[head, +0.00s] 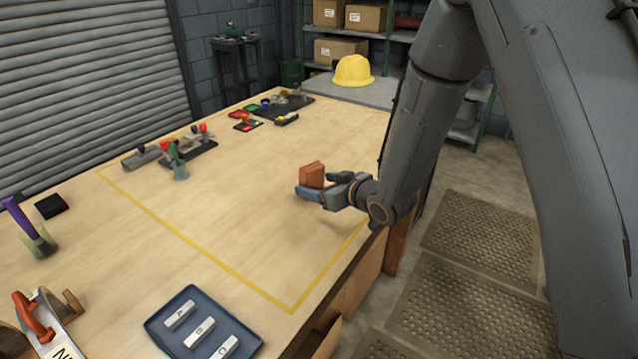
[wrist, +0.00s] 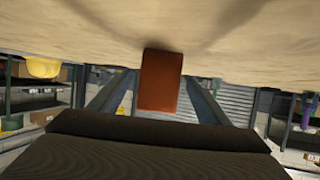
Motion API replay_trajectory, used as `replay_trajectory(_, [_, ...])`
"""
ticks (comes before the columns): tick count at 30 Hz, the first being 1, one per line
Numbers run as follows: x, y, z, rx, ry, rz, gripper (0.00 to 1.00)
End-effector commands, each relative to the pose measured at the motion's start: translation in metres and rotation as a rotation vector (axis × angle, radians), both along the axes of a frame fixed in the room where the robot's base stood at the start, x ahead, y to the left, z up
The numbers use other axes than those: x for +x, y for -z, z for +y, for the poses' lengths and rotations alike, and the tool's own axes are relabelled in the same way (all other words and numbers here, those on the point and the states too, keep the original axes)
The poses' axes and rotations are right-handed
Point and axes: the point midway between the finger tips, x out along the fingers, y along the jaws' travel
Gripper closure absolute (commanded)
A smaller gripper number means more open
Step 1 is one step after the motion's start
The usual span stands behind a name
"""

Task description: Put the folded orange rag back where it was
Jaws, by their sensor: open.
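The folded orange rag (head: 312,173) is a small block-like bundle over the right part of the wooden table, inside the yellow outline. My gripper (head: 317,184) reaches it from the right, low over the table, with its fingers apart. In the wrist view the rag (wrist: 161,82) stands between the two open fingers, with a visible gap on each side. The near finger hides the rag's lower edge in the head view, so I cannot tell there whether it touches the table.
The table (head: 250,190) is clear around the gripper. A blue tray (head: 154,325) with lettered blocks lies at the front. A dark mat (head: 203,153) with tools and a dark tray (head: 290,112) of small parts lie farther back. A yellow hard hat (head: 353,71) sits beyond.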

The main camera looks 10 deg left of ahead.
Motion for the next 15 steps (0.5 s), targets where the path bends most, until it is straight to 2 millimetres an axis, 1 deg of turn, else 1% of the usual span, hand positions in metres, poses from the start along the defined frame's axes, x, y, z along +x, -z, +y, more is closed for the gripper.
replay_trajectory(4, [0.0,-0.006,0.0,0.001,0.0,-0.001,0.3])
replay_trajectory(5, [-0.002,-0.006,-0.003,0.001,0.001,-0.001,0.3])
replay_trajectory(8, [-0.01,-0.011,-0.014,0.001,0.003,-0.001,0.3])
replay_trajectory(15, [-0.039,-0.029,-0.048,0.0,0.003,-0.002,0.3])
